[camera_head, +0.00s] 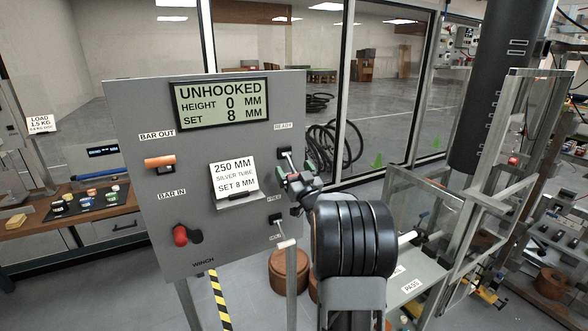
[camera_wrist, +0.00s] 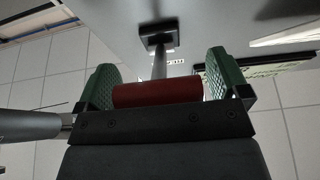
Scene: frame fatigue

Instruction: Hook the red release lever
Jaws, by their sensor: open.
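The red release lever's red grip (camera_wrist: 157,92) lies crosswise between the two green fingers of my gripper (camera_wrist: 163,75) in the wrist view. The fingers stand open at both ends of the grip; I cannot tell whether they touch it. The lever's metal rod (camera_wrist: 159,64) runs from the grip to a black mount on the panel. In the head view, my gripper (camera_head: 297,172) is at the right edge of the grey panel (camera_head: 150,115), at the lever's rod (camera_head: 288,160) below the READY label. My arm and gripper mostly hide the red grip there.
The panel's display (camera_head: 221,103) reads UNHOOKED, height 0 mm, set 8 mm. A red winch knob (camera_head: 180,235), an orange bar handle (camera_head: 159,162) and a pale-ended lever (camera_head: 285,244) are also on the panel. A glass-guarded frame (camera_head: 432,213) stands to the right.

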